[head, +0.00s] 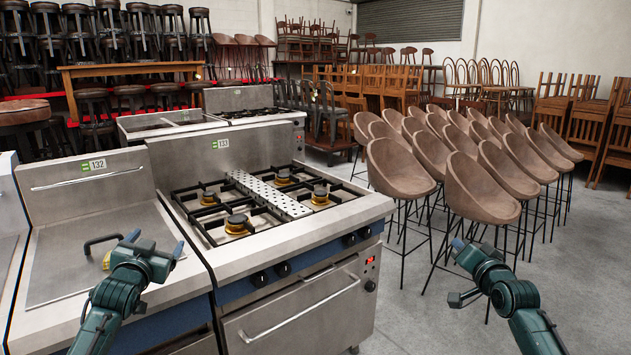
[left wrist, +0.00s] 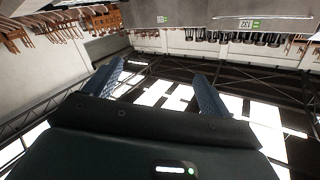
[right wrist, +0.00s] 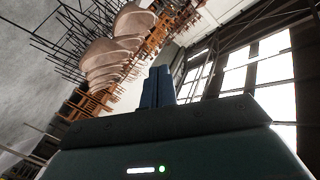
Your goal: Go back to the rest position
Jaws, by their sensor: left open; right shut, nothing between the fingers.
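My right gripper (head: 461,246) is raised over open floor in front of the brown bar stools. In the right wrist view its blue fingers (right wrist: 158,87) are pressed together with nothing held.
A gas range (head: 290,262) with several burners and a perforated strip stands in the middle. Several brown bar stools (head: 480,190) fill the right. Concrete floor (head: 415,310) lies clear between the range and my right arm.

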